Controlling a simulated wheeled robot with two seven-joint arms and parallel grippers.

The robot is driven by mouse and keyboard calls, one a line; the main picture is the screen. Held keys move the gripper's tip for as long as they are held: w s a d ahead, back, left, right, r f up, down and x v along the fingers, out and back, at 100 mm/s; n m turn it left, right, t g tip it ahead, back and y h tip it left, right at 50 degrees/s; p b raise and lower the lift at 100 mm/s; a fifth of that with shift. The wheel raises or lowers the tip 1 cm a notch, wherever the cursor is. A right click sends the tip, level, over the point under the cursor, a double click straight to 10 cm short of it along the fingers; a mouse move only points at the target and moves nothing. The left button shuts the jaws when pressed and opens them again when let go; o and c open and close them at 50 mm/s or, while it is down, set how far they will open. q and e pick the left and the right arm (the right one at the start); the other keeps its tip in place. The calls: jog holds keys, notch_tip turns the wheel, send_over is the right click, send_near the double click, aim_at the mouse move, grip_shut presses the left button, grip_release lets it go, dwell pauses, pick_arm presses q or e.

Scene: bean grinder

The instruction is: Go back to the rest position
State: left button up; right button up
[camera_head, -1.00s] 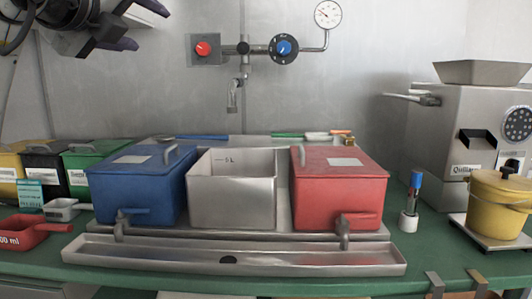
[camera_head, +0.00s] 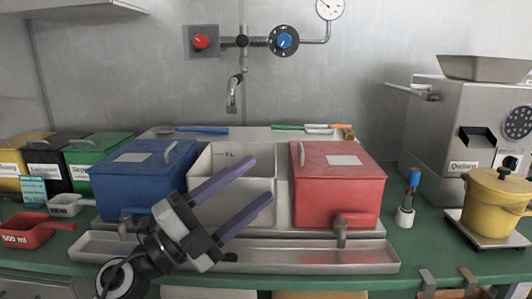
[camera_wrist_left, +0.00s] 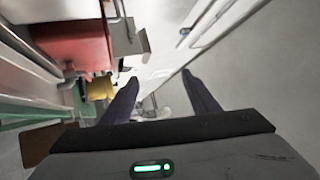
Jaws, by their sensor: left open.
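My left gripper (camera_head: 246,196) is in the head view, in front of the blue box and the metal bin. Its two long purple fingers are apart and point up to the right, with nothing between them. In the left wrist view the dark fingers (camera_wrist_left: 160,92) are also spread and empty. The arm covers part of the blue box (camera_head: 128,187), the metal bin (camera_head: 212,160) and the metal trough (camera_head: 320,256). My right gripper is in neither view.
A red box (camera_head: 335,195) with a tap stands right of the bin. A yellow pot (camera_head: 495,208) sits on a scale near the grinder (camera_head: 450,120). A red scoop (camera_head: 28,232) lies at the left. A pale shelf (camera_head: 80,8) hangs upper left.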

pick_arm(q)
jog(key=s+a+f+n+t+y+p, duration=0.1)
jog(key=s+a+f+n+y, duration=0.1)
jog(key=a+f+n+y, duration=0.4)
jog(key=s+a+f+n+t+y+p, duration=0.15)
jog(key=f+n+y, duration=0.25)
jog(key=f+n, duration=0.55)
jog(key=s+a+f+n+t+y+p, duration=0.1)
jog(key=s+a+f+n+t+y, duration=0.1)
jog(key=a+f+n+y, duration=0.55)
jog(key=s+d+f+n+g+h+p, duration=0.1)
jog(key=s+f+g, duration=0.8)
jog(key=s+f, duration=1.1)
jog(key=shift+s+d+f+n+p, duration=0.15)
jog(key=shift+d+f+n+p, duration=0.2)
jog(key=shift+d+n, duration=0.45)
jog(key=shift+a+r+h, duration=0.15)
jog(key=shift+h, duration=0.1)
jog(key=c, duration=0.5)
jog(key=r+p, duration=0.2)
jog(key=p, duration=0.1)
jog(key=r+p, duration=0.3)
jog(key=a+r+p, duration=0.1)
jog(key=r+p, duration=0.2)
jog(key=p, duration=0.1)
jog(key=shift+s+r, duration=0.15)
grip_shut()
jog(key=shift+s+a+p, duration=0.15)
jog(key=shift+p, duration=0.2)
